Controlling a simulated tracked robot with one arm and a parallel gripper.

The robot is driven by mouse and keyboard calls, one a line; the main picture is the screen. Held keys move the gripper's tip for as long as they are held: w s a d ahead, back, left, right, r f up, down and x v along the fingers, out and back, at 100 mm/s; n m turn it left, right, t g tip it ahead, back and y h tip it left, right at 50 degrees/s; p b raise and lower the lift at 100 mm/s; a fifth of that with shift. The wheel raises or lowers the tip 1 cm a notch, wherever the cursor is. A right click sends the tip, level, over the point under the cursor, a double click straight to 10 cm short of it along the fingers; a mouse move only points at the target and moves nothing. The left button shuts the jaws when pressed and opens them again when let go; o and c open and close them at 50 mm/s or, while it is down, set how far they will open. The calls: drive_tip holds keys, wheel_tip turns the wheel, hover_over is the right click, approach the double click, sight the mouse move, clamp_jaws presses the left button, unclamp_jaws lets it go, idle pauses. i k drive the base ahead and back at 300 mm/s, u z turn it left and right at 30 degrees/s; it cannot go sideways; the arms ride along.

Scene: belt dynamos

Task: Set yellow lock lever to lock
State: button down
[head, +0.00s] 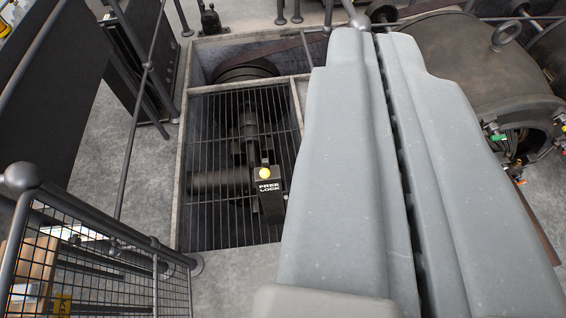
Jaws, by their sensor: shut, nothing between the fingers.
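The yellow lock lever shows as a small yellow knob (265,173) on a black block labelled FREE over LOCK (267,187). The knob is just above the word FREE, farther from LOCK. The block sits over a barred grate in a floor pit. My gripper (361,24) is large and grey in the foreground, its two fingers together with a thin dark seam between them. It is empty and appears to the right of the lever, apart from it. It hides the right part of the pit.
Railings with mesh (100,262) stand at lower left, and a dark panel (60,90) at upper left. A big dynamo (470,60) with cables lies at right. The pit's grate (215,222) has a raised pale frame. Bare floor shows left of the pit.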

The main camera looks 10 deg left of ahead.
sight(264, 173)
drive_tip(key=z, duration=0.05)
drive_tip(key=i, duration=1)
drive_tip(key=u, duration=0.05)
